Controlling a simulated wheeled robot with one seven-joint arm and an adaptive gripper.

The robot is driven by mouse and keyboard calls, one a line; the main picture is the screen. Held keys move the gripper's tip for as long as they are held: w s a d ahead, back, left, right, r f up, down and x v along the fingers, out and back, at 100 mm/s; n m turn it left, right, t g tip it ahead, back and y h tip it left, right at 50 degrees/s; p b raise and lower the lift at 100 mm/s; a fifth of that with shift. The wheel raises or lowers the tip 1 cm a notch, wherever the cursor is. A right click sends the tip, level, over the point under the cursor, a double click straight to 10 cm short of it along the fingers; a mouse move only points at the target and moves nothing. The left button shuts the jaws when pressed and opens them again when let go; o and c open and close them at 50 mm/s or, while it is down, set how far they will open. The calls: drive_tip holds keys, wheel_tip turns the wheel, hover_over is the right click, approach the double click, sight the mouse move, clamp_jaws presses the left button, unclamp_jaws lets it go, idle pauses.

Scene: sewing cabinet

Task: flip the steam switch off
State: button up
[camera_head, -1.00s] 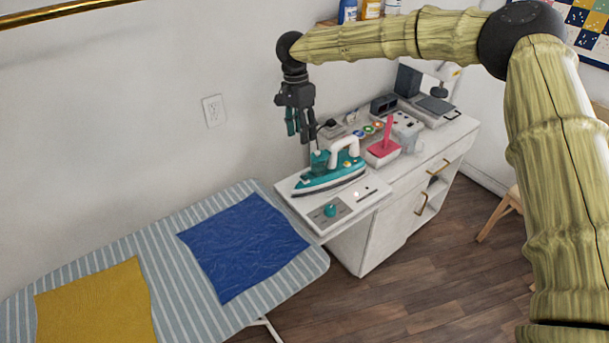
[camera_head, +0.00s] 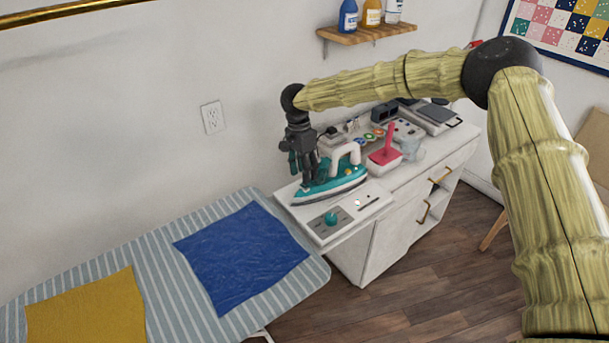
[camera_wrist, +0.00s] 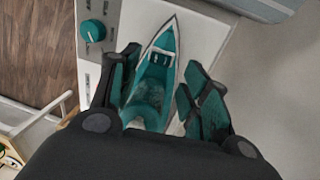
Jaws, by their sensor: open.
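A teal and white iron (camera_head: 335,188) sits at the left end of the white cabinet top. In front of it is a control panel (camera_head: 322,229) with a teal knob (camera_head: 331,218), a small glowing light (camera_head: 358,202) and a dark slot-like control (camera_head: 369,204). Which control is the steam switch I cannot tell. My gripper (camera_head: 306,176) is open, pointing down by the iron's left, pointed end. In the wrist view the iron (camera_wrist: 160,62) shows between my spread fingers (camera_wrist: 168,95), and the knob (camera_wrist: 92,31) lies to their upper left. Contact with the iron cannot be made out.
The striped ironing board (camera_head: 165,275) with a blue cloth (camera_head: 241,257) and a yellow cloth (camera_head: 86,308) lies to the left. A red-handled item (camera_head: 384,155) and other sewing things crowd the cabinet behind the iron. The wall is close behind my gripper.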

drive_tip(key=shift+s+d+f+p, duration=0.1)
drive_tip(key=shift+f+p, duration=0.1)
drive_tip(key=shift+f, duration=0.55)
drive_tip(key=shift+s+f+p, duration=0.1)
drive_tip(key=shift+f+p, duration=0.05)
drive_tip(key=shift+f, duration=0.6)
drive_tip(key=shift+c, duration=0.4)
